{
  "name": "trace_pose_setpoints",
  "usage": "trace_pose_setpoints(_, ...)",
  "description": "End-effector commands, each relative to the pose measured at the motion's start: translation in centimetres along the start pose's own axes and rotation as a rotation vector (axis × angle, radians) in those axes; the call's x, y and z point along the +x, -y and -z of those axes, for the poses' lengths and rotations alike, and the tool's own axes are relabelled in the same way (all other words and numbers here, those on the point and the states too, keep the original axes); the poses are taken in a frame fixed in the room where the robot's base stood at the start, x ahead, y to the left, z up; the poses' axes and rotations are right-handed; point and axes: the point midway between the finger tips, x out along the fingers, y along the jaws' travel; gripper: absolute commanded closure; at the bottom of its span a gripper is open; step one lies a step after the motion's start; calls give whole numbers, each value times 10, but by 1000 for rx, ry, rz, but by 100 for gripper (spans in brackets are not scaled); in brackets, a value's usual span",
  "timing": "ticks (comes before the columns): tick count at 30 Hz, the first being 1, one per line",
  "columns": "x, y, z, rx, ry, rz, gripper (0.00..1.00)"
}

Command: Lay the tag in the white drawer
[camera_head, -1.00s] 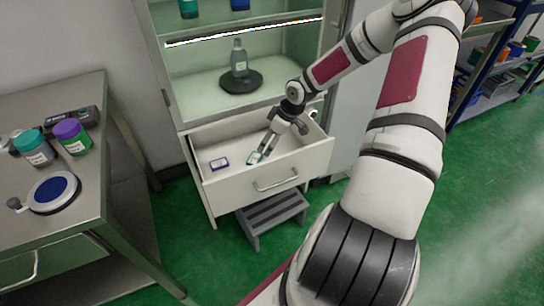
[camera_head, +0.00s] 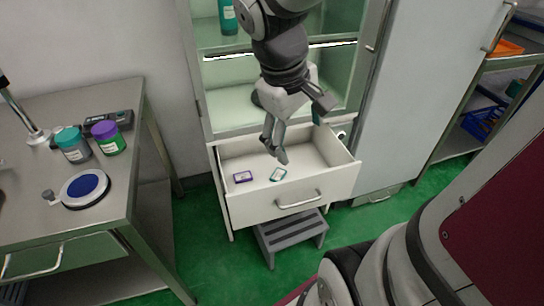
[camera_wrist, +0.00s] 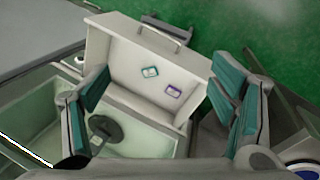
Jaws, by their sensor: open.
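The white drawer (camera_head: 275,207) is pulled out below the glass-fronted cabinet. A small tag with a teal rim (camera_head: 278,174) lies flat on its floor, and a tag with a purple rim (camera_head: 243,177) lies to its left. In the wrist view the teal-rimmed tag (camera_wrist: 150,72) and the purple-rimmed tag (camera_wrist: 173,91) lie apart inside the drawer (camera_wrist: 97,45). My gripper (camera_head: 299,134) is open and empty above the drawer, clear of both tags. Its teal-padded fingers (camera_wrist: 160,85) show wide apart in the wrist view.
A grey step stool (camera_head: 291,231) stands under the drawer. A steel table at left holds a teal-lidded jar (camera_head: 72,145), a purple-lidded jar (camera_head: 108,138) and a round blue-topped device (camera_head: 85,188).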

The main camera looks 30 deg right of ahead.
Motion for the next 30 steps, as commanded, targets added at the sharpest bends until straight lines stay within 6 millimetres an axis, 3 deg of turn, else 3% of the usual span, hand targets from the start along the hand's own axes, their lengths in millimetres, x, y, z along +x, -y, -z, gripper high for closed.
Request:
trace_pose_setpoints(1,-14,11,-12,22,-25,8,22)
trace_pose_setpoints(6,-44,50,-58,97,-82,96,22)
trace_pose_setpoints(13,-60,88,-103,140,-134,234,22)
trace_pose_setpoints(18,-62,97,-115,146,-143,278,22)
trace_pose_setpoints(26,-62,98,-116,147,-143,281,22)
trace_pose_setpoints(30,-72,94,-116,149,-154,278,22)
